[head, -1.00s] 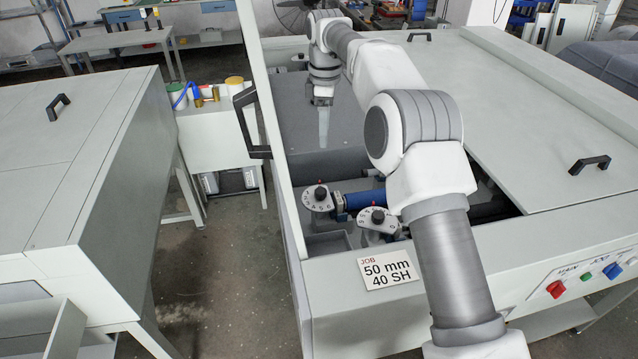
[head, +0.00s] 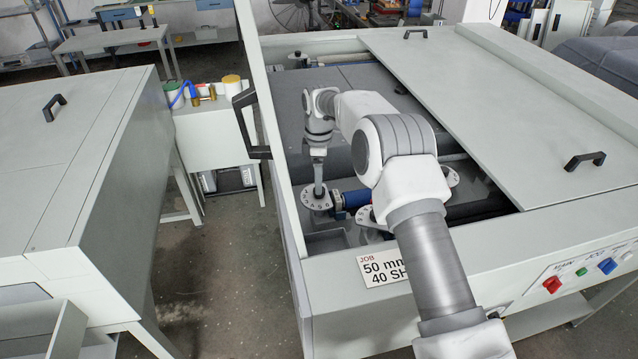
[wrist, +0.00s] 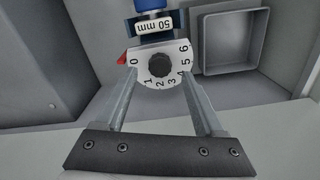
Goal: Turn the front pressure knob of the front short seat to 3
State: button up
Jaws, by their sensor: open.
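A white dial plate numbered 0 to 6 (wrist: 171,83) with a round black knob (wrist: 159,66) shows in the wrist view. A small red piece (wrist: 122,58) sits at the left edge of the dial, close to the 0. My gripper (wrist: 160,80) is open, with one finger on each side of the dial and knob; I cannot tell whether they touch. In the head view my gripper (head: 319,185) points down over the left dial plate (head: 313,204), beside a blue cylinder (head: 357,198). The knob there is hidden by the gripper.
A "50 mm" label (wrist: 158,26) sits behind the dial. A square recess (wrist: 237,42) lies to its right. A second dial (head: 368,217) is partly hidden by my arm. The frame's front edge carries a job card (head: 382,270); an upright panel with a black handle (head: 250,125) stands left.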

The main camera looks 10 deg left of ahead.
jog(key=shift+f, duration=1.55)
jog(key=shift+c, duration=0.2)
grip_shut()
